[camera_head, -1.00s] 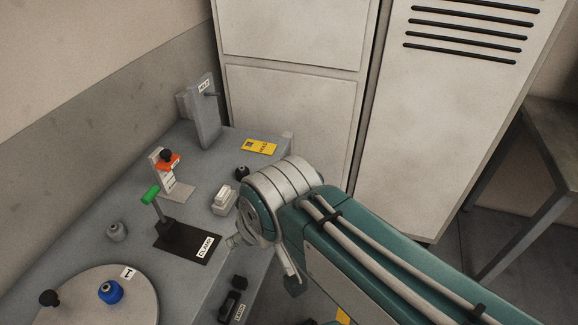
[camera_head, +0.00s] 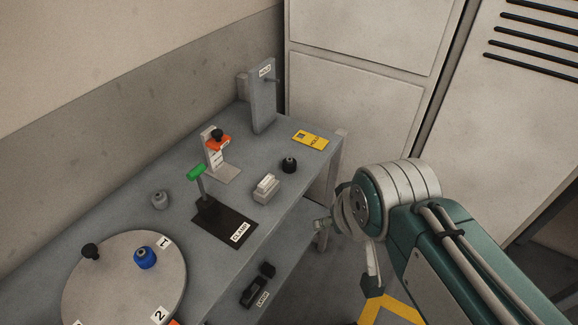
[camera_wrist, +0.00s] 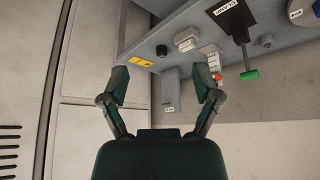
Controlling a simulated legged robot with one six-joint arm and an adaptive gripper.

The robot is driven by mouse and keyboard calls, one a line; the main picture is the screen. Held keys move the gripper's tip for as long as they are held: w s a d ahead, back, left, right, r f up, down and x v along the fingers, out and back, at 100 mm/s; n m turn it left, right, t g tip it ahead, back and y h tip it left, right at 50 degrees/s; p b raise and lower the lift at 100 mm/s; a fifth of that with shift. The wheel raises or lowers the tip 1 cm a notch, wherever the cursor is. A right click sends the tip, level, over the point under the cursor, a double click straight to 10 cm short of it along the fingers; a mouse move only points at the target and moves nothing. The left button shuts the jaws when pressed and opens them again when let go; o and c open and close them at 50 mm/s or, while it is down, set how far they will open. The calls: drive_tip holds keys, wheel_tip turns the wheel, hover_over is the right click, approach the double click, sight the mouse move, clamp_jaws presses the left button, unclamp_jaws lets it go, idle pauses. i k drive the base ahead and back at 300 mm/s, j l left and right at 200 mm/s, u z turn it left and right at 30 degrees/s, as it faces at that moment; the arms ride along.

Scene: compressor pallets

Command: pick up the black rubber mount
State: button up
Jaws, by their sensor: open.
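Other black knob-like pieces sit on the orange-topped stand (camera_head: 217,134) and on the round turntable (camera_head: 90,251). My gripper (camera_wrist: 161,84) is open and empty in the wrist view, its two dark fingers spread wide. The mount lies beyond the fingertips, apart from them.
Near the mount are the white block (camera_head: 266,188), the yellow card (camera_head: 311,140) and an upright grey HOLD post (camera_head: 263,97). A black CLAMP plate (camera_head: 226,224) with a green handle stands farther left. Grey cabinets (camera_head: 350,110) rise behind. The floor is open right of the bench.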

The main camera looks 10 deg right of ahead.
sight(289, 164)
drive_tip(key=i+l+z, duration=0.15)
drive_tip(key=i+l, duration=0.65)
drive_tip(key=i, duration=0.15)
